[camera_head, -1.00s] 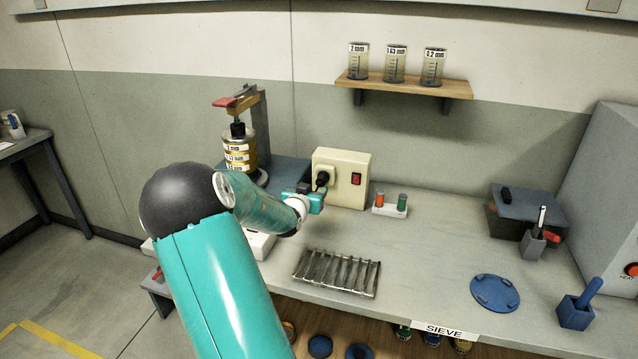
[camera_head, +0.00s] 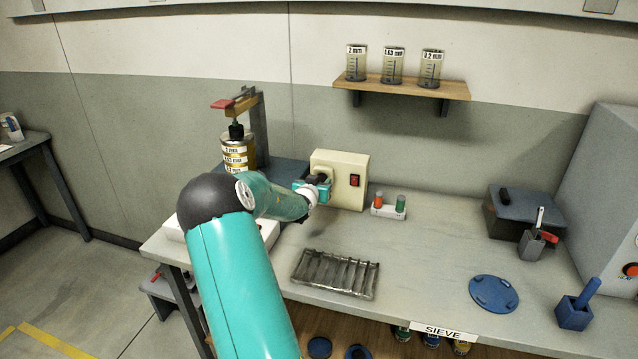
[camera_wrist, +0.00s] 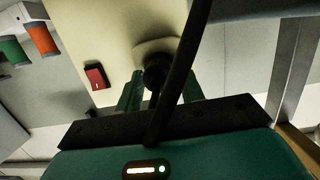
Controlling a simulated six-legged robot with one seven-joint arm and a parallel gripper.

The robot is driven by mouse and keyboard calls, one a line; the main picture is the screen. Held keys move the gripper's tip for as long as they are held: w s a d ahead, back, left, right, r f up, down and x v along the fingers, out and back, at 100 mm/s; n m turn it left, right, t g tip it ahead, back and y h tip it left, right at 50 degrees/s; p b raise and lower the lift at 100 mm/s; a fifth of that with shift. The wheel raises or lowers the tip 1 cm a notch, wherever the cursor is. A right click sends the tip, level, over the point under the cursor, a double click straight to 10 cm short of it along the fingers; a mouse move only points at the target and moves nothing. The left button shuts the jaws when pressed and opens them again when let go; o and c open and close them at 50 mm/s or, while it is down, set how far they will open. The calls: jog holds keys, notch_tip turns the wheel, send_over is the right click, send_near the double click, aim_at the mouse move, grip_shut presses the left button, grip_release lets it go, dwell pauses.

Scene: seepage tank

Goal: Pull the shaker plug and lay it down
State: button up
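The shaker plug is black and sits in the socket of the cream power box, as seen in the head view (camera_head: 321,178) and the wrist view (camera_wrist: 156,72). A black cable crosses in front of it in the wrist view. My gripper (camera_head: 316,190) is at the box's left front, at the plug. In the wrist view its green fingers (camera_wrist: 160,90) stand on either side of the plug and look open; the cable hides part of the right gap. The shaker (camera_head: 240,140) holds a stack of labelled sieves left of the box.
The box's red switch (camera_head: 354,181) is right of the plug. A white holder (camera_head: 388,211) with red and green pieces stands right of the box. A metal rack (camera_head: 335,274) lies in front. The bench right of the rack is clear up to a blue disc (camera_head: 494,293).

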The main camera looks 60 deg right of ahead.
jog(key=c, duration=0.7)
jog(key=shift+o, duration=0.2)
jog(key=shift+a, duration=0.2)
jog(key=shift+a, duration=0.1)
jog(key=shift+f+v, duration=0.15)
jog(key=shift+v, duration=0.75)
jog(key=shift+f+v, duration=0.2)
jog(key=shift+v, duration=0.65)
jog(key=shift+f+v, duration=0.15)
jog(key=shift+v, duration=0.75)
jog(key=shift+a, duration=0.15)
jog(key=shift+a, duration=0.1)
